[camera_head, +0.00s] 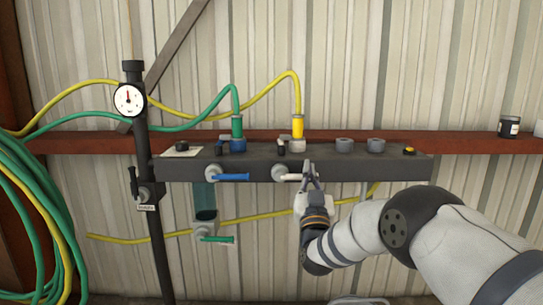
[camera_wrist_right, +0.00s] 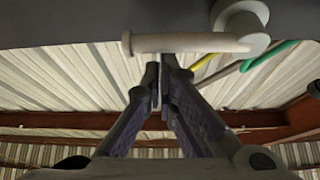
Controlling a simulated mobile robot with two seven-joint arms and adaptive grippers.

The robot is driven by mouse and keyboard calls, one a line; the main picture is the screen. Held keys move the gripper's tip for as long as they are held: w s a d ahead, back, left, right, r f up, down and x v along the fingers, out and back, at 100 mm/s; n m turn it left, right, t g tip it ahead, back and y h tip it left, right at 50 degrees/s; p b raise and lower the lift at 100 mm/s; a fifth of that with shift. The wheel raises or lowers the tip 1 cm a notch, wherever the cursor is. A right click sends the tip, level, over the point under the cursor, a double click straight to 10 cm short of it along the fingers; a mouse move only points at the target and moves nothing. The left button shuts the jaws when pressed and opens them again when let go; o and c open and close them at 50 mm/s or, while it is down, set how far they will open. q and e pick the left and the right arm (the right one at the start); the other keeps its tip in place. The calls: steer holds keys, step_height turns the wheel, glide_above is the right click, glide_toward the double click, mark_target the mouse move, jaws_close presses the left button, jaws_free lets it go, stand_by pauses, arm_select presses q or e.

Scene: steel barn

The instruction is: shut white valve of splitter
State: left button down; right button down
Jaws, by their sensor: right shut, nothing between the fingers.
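The splitter is a dark horizontal bar (camera_head: 365,168) across the wall. Its white valve handle (camera_head: 291,177) points right from a round grey pivot (camera_head: 278,171), lying level along the bar. In the right wrist view the white handle (camera_wrist_right: 180,43) runs level, with its pivot (camera_wrist_right: 240,20) at the right. My right gripper (camera_head: 311,170) is shut and empty at the free end of the handle. In the wrist view its fingertips (camera_wrist_right: 164,68) sit just below the handle; I cannot tell whether they touch it. My left gripper is not in view.
A blue lever (camera_head: 233,177) sits left of the white one. A green lever (camera_head: 217,239) hangs lower, under a clear bowl (camera_head: 204,201). A gauge (camera_head: 129,99) is on the left post. Green (camera_head: 190,124) and yellow (camera_head: 262,83) hoses rise from the bar.

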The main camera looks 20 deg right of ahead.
steer(key=shift+f, duration=0.15)
